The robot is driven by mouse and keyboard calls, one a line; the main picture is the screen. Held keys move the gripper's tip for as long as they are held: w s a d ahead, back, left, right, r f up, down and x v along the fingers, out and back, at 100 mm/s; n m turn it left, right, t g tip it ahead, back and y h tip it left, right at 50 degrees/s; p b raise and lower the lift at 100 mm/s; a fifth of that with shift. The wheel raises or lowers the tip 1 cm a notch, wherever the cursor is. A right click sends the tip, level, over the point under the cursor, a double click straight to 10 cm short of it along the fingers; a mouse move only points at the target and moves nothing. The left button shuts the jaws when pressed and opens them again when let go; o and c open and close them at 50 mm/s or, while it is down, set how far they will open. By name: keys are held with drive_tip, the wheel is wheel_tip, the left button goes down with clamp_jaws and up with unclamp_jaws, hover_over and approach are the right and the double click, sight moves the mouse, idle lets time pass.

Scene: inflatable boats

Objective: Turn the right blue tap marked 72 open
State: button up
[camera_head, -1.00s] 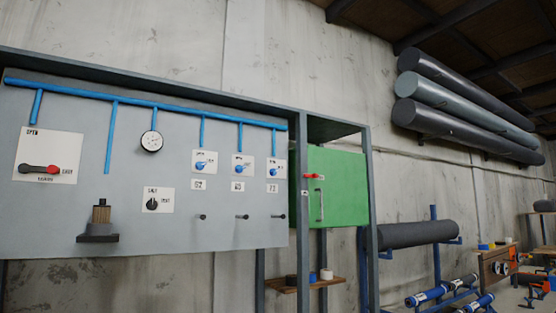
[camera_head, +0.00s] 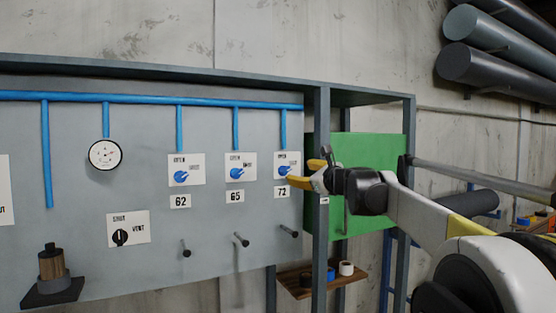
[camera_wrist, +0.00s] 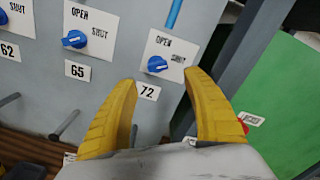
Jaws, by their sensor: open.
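The right blue tap (camera_head: 284,171) sits on a white plate lettered OPEN and SHUT, above the label 72 (camera_head: 282,192). In the wrist view the tap (camera_wrist: 157,64) lies ahead of my fingertips, with its handle pointing toward the right, near SHUT. My gripper (camera_head: 303,173) has yellow fingers and is just right of the tap in the head view. In the wrist view my gripper (camera_wrist: 160,80) is open, its fingers spread either side of the label 72. No grip on the tap shows. One fingertip partly covers the plate's edge in the head view.
Blue taps 65 (camera_head: 237,174) and 62 (camera_head: 181,176) are to the left. Short pegs (camera_head: 289,231) stick out below. A grey post (camera_head: 321,240) and a green cabinet (camera_head: 378,145) stand close on the right. A blue pipe (camera_head: 150,97) runs above.

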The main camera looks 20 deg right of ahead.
sight(286, 169)
drive_tip(key=w+p, duration=0.1)
drive_tip(key=w, duration=0.2)
drive_tip(key=w+p, duration=0.1)
drive_tip(key=w, duration=0.2)
drive_tip(key=w+a+p, duration=0.1)
drive_tip(key=w, duration=0.2)
drive_tip(key=shift+w, duration=0.45)
drive_tip(key=shift+d, duration=0.1)
drive_tip(key=c, duration=1.2)
